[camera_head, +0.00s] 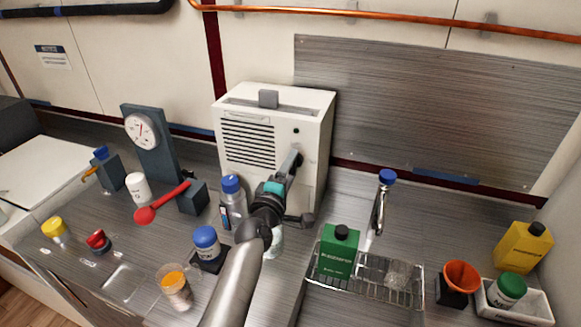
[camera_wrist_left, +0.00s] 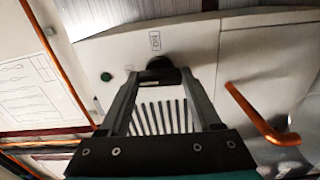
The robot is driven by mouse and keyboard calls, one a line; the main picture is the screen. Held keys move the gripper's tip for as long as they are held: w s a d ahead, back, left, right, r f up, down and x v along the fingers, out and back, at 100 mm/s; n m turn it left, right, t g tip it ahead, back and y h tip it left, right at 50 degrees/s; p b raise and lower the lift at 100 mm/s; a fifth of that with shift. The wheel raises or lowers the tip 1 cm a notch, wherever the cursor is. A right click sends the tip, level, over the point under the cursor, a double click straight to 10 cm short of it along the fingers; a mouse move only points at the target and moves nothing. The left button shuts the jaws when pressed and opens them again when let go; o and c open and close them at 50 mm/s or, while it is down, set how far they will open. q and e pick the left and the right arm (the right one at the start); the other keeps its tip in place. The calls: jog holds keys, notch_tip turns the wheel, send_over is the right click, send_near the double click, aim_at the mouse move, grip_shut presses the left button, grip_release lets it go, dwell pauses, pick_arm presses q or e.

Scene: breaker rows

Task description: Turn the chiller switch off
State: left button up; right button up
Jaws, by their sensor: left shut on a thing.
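The chiller (camera_head: 247,175) is a white box with a slotted vent, standing against the back wall. A small dark green light (camera_head: 296,131) sits on its front; it also shows in the left wrist view (camera_wrist_left: 106,77). My left gripper (camera_head: 297,160) reaches the right part of the chiller's front. In the left wrist view, its fingers (camera_wrist_left: 158,78) are shut on a dark round switch knob (camera_wrist_left: 159,62) below a small label (camera_wrist_left: 155,40). The fingers hide part of the knob, and its setting cannot be read. My right gripper is not in view.
Bottles, including a blue-capped one (camera_head: 233,197), stand close to my left arm. A red-handled lever (camera_head: 160,204) and a gauge stand (camera_head: 150,150) are to the left. A wire rack with a green bottle (camera_head: 338,252) and a tap (camera_head: 380,205) are to the right.

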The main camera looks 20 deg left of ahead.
pick_arm(q)
jog(key=shift+n, duration=0.4)
jog(key=o, duration=1.4)
jog(key=s, duration=1.5)
jog(key=shift+s+a, duration=0.1)
jog(key=shift+a, duration=0.15)
